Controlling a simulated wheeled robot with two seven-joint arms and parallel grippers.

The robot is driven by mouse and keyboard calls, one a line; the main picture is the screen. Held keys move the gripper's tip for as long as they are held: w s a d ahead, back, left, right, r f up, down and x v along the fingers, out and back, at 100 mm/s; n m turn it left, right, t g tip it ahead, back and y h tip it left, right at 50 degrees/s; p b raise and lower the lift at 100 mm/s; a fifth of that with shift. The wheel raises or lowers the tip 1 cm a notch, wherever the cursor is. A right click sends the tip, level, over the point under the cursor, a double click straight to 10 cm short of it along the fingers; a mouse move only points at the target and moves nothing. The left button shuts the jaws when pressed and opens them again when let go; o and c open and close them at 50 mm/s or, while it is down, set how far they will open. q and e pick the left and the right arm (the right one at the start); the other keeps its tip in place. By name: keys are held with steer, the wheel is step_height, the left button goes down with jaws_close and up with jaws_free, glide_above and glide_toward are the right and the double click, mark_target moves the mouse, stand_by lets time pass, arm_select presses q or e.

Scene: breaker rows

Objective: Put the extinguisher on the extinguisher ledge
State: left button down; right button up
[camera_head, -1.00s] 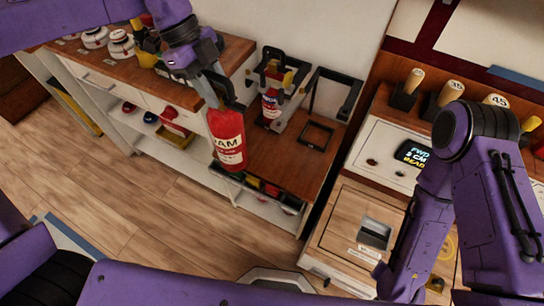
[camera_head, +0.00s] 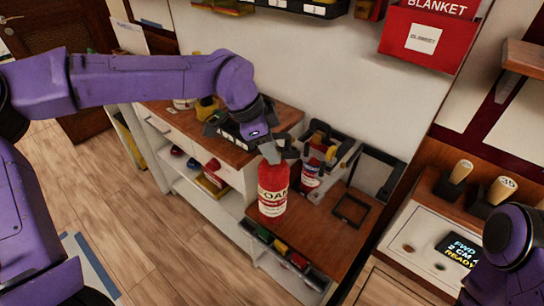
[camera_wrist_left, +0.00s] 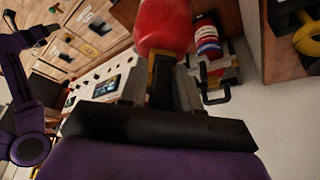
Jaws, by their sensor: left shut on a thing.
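My left gripper (camera_head: 270,150) is shut on the top of a red foam extinguisher (camera_head: 273,190) with a pale label. It hangs about upright, in front of the lower wooden top (camera_head: 310,235); I cannot tell whether its base touches anything. The left wrist view shows its red body (camera_wrist_left: 163,25) at the jaws. A second red extinguisher (camera_head: 311,175) with a blue and white label stands behind it, by a grey and black bracket. A flat black square frame (camera_head: 350,210) lies empty on the wooden top. I cannot tell which part is the extinguisher ledge. My right gripper is not seen.
An upright black frame (camera_head: 377,172) stands at the back of the wooden top. A shelf with coloured items (camera_head: 280,247) lies below its front edge. A red blanket box (camera_head: 428,38) hangs on the wall. A panel with a display (camera_head: 458,249) is at the right.

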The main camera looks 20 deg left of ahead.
arm_select(q)
steer(key=w, duration=0.2)
steer(key=w+p, duration=0.1)
steer(key=shift+w+a+f, duration=0.1)
steer(key=shift+w+f, duration=0.25)
steer(key=shift+f, duration=0.05)
steer(key=w+f+p, duration=0.2)
steer(key=w+f, duration=0.3)
steer(key=f, duration=0.4)
steer(key=shift+a+f+p, duration=0.25)
steer(key=shift+p, duration=0.05)
steer(key=c, duration=1.2)
jaws_free()
steer(key=shift+f, duration=0.2)
steer(key=o, duration=0.4)
steer(key=shift+s, duration=0.1)
steer(key=shift+r, duration=0.1)
steer(key=b+v, duration=0.2)
steer(key=v, duration=1)
